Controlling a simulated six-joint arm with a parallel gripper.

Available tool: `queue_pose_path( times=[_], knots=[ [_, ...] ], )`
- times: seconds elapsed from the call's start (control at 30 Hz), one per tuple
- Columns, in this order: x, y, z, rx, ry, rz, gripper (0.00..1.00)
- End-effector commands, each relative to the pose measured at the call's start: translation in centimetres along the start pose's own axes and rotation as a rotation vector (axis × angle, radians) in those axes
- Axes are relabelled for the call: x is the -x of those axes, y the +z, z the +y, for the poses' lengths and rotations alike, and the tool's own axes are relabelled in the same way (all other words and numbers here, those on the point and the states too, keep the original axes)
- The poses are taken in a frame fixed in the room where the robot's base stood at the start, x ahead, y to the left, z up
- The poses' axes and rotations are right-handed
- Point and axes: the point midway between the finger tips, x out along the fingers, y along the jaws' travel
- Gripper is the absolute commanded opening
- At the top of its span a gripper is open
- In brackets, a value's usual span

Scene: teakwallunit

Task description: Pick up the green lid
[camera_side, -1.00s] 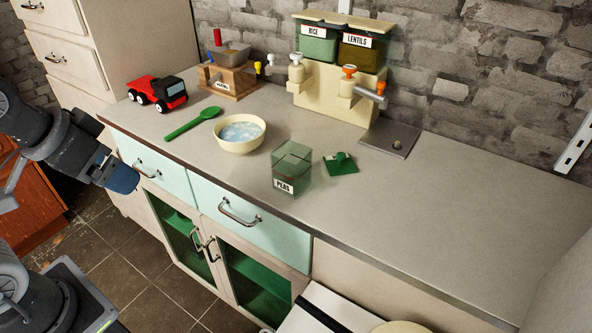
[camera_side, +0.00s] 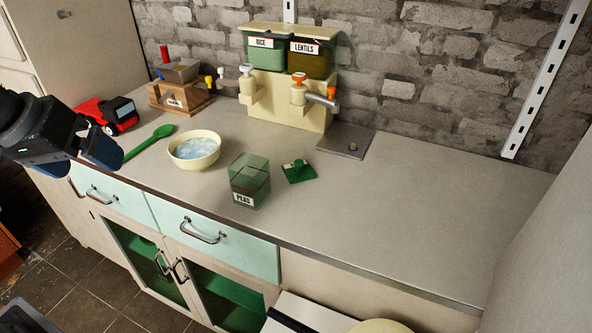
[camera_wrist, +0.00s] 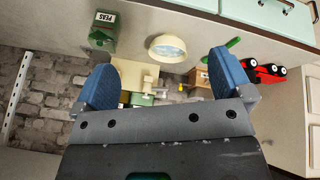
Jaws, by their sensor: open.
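The green lid (camera_side: 299,171) lies flat on the grey counter, a square plate with a small knob on top. It is just right of a clear green box labelled PEAS (camera_side: 249,181), and apart from it. In the wrist view the box (camera_wrist: 103,34) is at the upper left, upside down, and I cannot clearly make out the lid. My gripper (camera_side: 112,152) is at the left of the side view, in front of the red truck and far left of the lid. In the wrist view its two blue fingers (camera_wrist: 164,78) are spread wide with nothing between them.
On the counter (camera_side: 410,205) stand a cream bowl (camera_side: 194,151) of bluish liquid, a green spoon (camera_side: 148,141), a red truck (camera_side: 107,115), a wooden scale (camera_side: 180,98) and a RICE and LENTILS dispenser (camera_side: 288,107). A grey plate (camera_side: 345,141) lies behind the lid. The right counter is clear.

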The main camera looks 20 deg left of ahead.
Motion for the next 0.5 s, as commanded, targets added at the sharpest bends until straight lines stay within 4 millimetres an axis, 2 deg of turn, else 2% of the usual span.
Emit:
queue_pose_path(
  times=[0.03, 0.1, 0.27, 0.5],
  knots=[
    [-0.3, -1.8, 1.5, 0.114, 0.007, -0.021, 0.98],
    [-0.7, -4.0, 3.4, 0.289, 0.018, -0.043, 0.98],
    [-2.7, -8.6, 7.9, 0.687, 0.022, -0.103, 0.98],
    [-8.2, -13.6, 14.9, 1.279, -0.019, -0.2, 0.98]
  ],
)
